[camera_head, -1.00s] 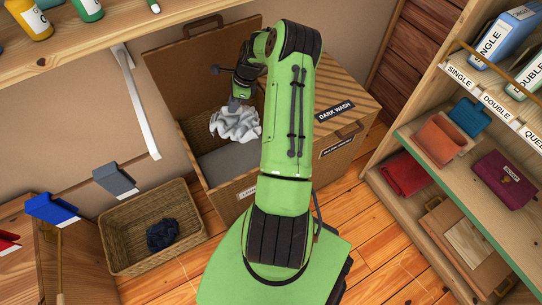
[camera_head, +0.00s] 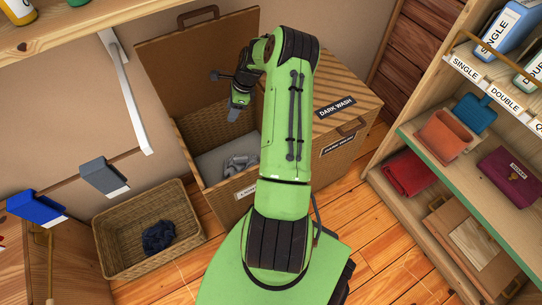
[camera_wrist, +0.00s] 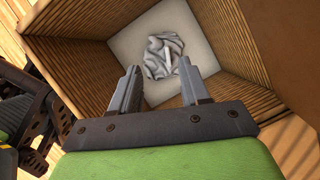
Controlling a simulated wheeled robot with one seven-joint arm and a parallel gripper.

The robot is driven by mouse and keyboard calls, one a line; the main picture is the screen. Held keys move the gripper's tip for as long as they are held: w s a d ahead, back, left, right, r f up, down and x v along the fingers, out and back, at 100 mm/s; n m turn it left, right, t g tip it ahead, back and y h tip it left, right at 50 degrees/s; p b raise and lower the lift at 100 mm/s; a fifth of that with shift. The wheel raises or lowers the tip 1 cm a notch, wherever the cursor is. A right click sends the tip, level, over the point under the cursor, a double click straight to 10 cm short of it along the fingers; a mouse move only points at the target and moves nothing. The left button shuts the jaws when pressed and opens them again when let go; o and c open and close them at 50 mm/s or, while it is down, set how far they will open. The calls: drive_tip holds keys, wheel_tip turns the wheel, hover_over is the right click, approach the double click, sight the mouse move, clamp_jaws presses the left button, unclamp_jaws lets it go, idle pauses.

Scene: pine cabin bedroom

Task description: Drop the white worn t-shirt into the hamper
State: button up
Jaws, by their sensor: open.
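The white t-shirt (camera_head: 238,163) lies crumpled on the pale bottom of the open hamper compartment (camera_head: 191,137). It also shows in the wrist view (camera_wrist: 164,54), below and apart from the jaws. My gripper (camera_head: 234,113) is above the open compartment, pointing down. In the wrist view my gripper (camera_wrist: 163,87) has its two fingers spread wide with nothing between them. My arm hides part of the hamper in the head view.
The hamper's raised lid (camera_head: 185,65) stands behind the opening. The closed dark wash side (camera_head: 335,105) is to the right. A wicker basket (camera_head: 112,247) with a dark cloth (camera_head: 159,237) is at left. Shelves (camera_head: 450,185) stand at right.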

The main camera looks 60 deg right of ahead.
drive_tip(key=p+v, duration=0.5)
drive_tip(key=v, duration=1)
drive_tip(key=shift+r+p, duration=0.3)
drive_tip(key=shift+r, duration=0.1)
